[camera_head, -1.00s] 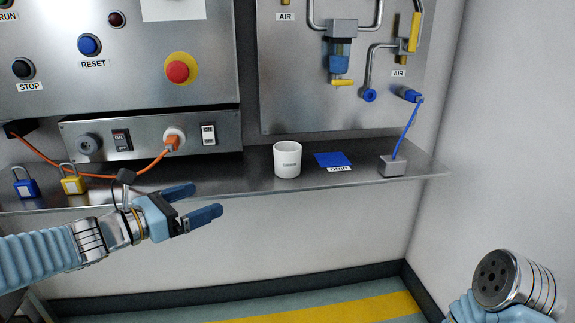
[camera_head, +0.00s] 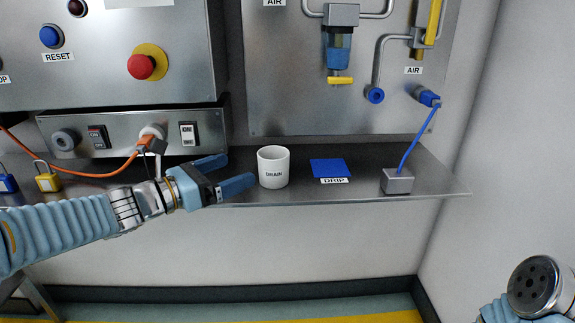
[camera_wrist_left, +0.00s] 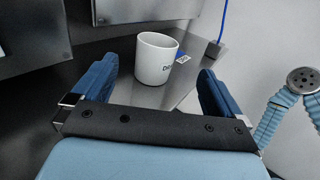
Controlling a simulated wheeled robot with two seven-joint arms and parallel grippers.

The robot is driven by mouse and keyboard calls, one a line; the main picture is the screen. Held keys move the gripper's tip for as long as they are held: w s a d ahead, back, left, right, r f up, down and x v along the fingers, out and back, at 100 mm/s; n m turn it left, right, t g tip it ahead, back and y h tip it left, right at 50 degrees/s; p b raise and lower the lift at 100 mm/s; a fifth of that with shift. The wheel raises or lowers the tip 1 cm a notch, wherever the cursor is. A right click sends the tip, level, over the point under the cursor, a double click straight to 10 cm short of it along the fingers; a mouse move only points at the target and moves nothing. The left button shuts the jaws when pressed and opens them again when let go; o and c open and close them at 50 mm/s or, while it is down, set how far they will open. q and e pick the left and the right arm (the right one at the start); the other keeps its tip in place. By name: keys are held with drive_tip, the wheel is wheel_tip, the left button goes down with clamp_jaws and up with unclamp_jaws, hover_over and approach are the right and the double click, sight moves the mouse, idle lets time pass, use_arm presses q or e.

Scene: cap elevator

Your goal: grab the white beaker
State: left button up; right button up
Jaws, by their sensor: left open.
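The white beaker (camera_head: 273,167), marked "DRAIN", stands upright on the metal shelf (camera_head: 310,196). My left gripper (camera_head: 234,173) is just left of the beaker in the head view, with its two blue fingers open and pointing toward it. In the left wrist view the beaker (camera_wrist_left: 155,58) is ahead of the open fingers (camera_wrist_left: 155,85), roughly between their lines. The gripper looks empty. Of my right arm, a round grey end (camera_head: 534,286) shows at the lower right; no fingers show there.
A grey block (camera_head: 397,181) with a blue hose stands further right. A yellow padlock (camera_head: 47,178) and an orange cable (camera_head: 95,174) are at the left. The control box (camera_head: 130,130) is behind the gripper.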

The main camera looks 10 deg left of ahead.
sight(261, 159)
use_arm(q)
drive_tip(key=x, duration=0.7)
drive_tip(key=shift+w+d, duration=0.15)
drive_tip(key=shift+w, duration=0.05)
drive_tip(key=shift+x, duration=2.75)
drive_tip(key=c, duration=1)
drive_tip(key=shift+r+p, duration=0.4)
drive_tip(key=shift+r, duration=0.15)
drive_tip(key=s+r, duration=0.4)
drive_tip(key=s+r+p, duration=0.1)
drive_tip(key=s+r, duration=0.3)
drive_tip(key=s, duration=0.1)
drive_tip(key=s+r+p, duration=0.1)
drive_tip(key=s+r, duration=0.3)
drive_tip(key=s, duration=0.1)
drive_tip(key=shift+a, duration=0.4)
